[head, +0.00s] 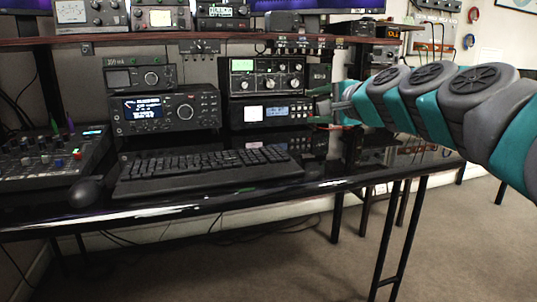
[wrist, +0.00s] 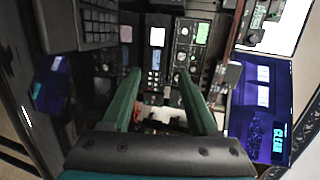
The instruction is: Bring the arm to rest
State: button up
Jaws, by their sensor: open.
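My gripper (head: 318,107) reaches in from the right over the black desk (head: 200,200). Its fingers are apart, with nothing seen between them. It is close to the right end of the tuner (head: 262,92), a black box with a green display and several knobs, and of the radio unit (head: 250,115) beneath it. I cannot tell whether it touches them. In the wrist view the two green fingers of my gripper (wrist: 160,75) are spread, with the tuner's knobs (wrist: 182,56) beyond the right fingertip.
A keyboard (head: 205,165), a mouse (head: 85,191) and a mixer (head: 45,160) lie on the desk. A transceiver (head: 165,112) stands left of the tuner. A shelf (head: 150,41) with meters runs above. Open floor (head: 450,230) lies to the right.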

jog(key=s+a+f+n+g, duration=0.1)
jog(key=s+f, duration=0.1)
jog(key=s+a+f+n+g+p, duration=0.1)
jog(key=s+a+f, duration=0.1)
jog(key=f, duration=0.1)
jog(key=s+a+f+n+g, duration=0.1)
jog(key=s+f, duration=0.1)
jog(key=f, duration=0.1)
jog(key=shift+s+a+f+n+g, duration=0.15)
jog(key=shift+s+a+n+g, duration=0.15)
jog(key=shift+a+n, duration=0.1)
jog(key=s+f+n+g+h+p, duration=0.2)
jog(key=s+f+n+g, duration=0.25)
jog(key=s+f, duration=0.75)
jog(key=s+d+f+n+g+h+p, duration=0.1)
jog(key=s+d+f+g, duration=0.1)
jog(key=s, duration=0.6)
jog(key=s+d+f+n+g+h, duration=0.2)
jog(key=s+d+f+g, duration=0.1)
jog(key=s+f, duration=0.3)
jog(key=s+d+f+n+g+h+p, duration=0.1)
jog(key=s+d+f, duration=0.3)
jog(key=s, duration=0.6)
jog(key=shift+s+d+f+n+g+h+p, duration=0.2)
jog(key=shift+s+f+n+g+h+p, duration=0.2)
jog(key=shift+g, duration=0.45)
jog(key=shift+c, duration=0.3)
